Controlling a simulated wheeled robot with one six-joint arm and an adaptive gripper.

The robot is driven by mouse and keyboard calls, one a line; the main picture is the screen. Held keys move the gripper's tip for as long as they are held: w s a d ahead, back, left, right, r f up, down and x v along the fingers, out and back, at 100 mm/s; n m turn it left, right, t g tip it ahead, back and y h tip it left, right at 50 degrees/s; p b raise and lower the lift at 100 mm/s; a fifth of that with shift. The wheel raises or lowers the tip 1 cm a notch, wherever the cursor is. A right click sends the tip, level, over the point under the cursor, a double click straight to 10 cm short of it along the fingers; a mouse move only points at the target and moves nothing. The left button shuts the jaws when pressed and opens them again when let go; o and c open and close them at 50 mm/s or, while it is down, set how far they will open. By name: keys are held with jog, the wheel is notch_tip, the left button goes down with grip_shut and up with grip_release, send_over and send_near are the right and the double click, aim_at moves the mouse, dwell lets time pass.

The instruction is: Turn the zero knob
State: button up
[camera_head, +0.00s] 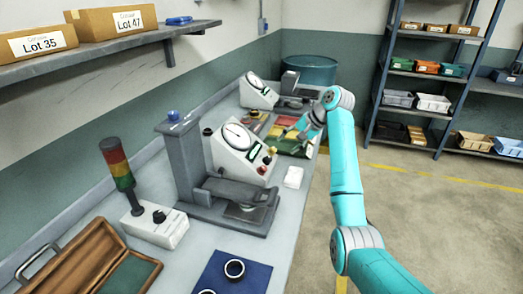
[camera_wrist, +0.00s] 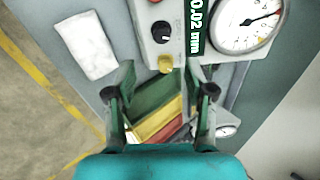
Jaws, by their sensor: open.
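The grey gauge box (camera_head: 232,156) stands on the bench with a round dial and a small display. In the wrist view its dial (camera_wrist: 245,22) and display (camera_wrist: 196,20), reading 0.02 mm, are at the top. Its front carries a black knob with a white mark (camera_wrist: 162,32), a yellow knob (camera_wrist: 165,63) and a red button (camera_wrist: 154,1). No label shows which is the zero knob. My gripper (camera_wrist: 158,78) is open and empty, its fingertips spread either side of the yellow knob's line. In the head view my gripper (camera_head: 304,133) is beyond the box's right side.
Colored trays (camera_head: 288,137) lie under my gripper. A white cloth or card (camera_head: 293,177) lies by the box. A grey stand (camera_head: 183,150) is left of it. A second gauge box (camera_head: 257,93) is farther back. Open floor (camera_head: 425,220) lies right of the bench.

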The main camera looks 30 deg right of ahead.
aim_at(270, 158)
jog(key=x, duration=1.1)
jog(key=shift+r, duration=0.1)
grip_shut()
